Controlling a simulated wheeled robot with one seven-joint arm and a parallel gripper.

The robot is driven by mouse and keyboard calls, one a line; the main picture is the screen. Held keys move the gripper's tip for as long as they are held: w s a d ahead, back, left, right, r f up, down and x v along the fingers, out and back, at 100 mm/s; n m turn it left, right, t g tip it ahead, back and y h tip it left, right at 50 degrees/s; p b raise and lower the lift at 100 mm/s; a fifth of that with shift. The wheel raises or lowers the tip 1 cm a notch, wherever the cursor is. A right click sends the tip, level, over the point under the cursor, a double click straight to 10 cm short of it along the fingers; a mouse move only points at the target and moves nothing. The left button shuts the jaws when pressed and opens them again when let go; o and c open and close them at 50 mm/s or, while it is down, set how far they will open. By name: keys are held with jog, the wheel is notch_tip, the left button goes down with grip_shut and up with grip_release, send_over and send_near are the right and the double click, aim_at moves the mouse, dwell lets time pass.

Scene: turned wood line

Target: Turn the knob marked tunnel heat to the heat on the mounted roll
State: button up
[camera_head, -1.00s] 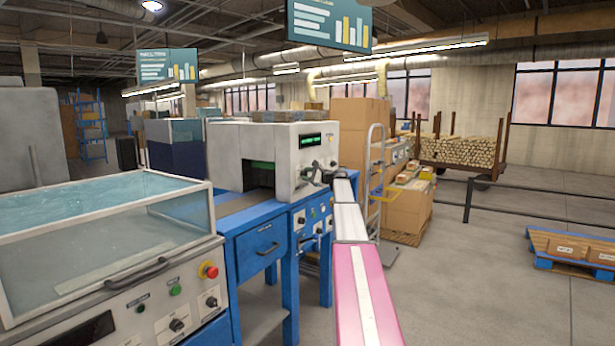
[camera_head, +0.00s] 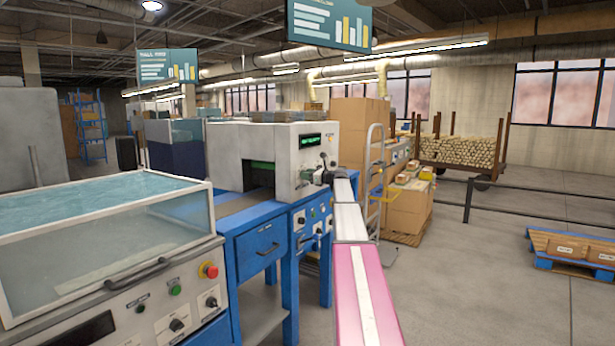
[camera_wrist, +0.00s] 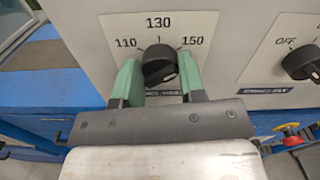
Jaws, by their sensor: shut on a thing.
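The black tunnel heat knob (camera_wrist: 158,66) sits on the pale front panel in the wrist view, under the printed values 110, 130 and 150. Its label below is partly hidden by my gripper. My gripper (camera_wrist: 157,80) has its green fingers on both sides of the knob and is shut on it. I cannot clearly tell which value the knob points to. In the head view my gripper (camera_head: 322,177) is at the right front of the white tunnel machine (camera_head: 240,150). The machine's small green display (camera_head: 310,140) is lit but too small to read. I cannot make out the mounted roll.
A second black knob (camera_wrist: 302,62), marked OFF at its upper left, is on the panel to the right. A red button (camera_wrist: 292,139) shows below it. A glass-covered machine (camera_head: 110,240) stands at the left front. A boxed pallet (camera_head: 405,237) stands to the right behind my arm.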

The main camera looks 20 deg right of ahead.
jog(key=shift+f+m, duration=0.1)
jog(key=shift+m, duration=0.4)
jog(key=o, duration=0.9)
jog(key=shift+s+d, duration=0.1)
jog(key=shift+s, duration=0.05)
jog(key=v, duration=1)
jog(key=shift+s+d, duration=0.2)
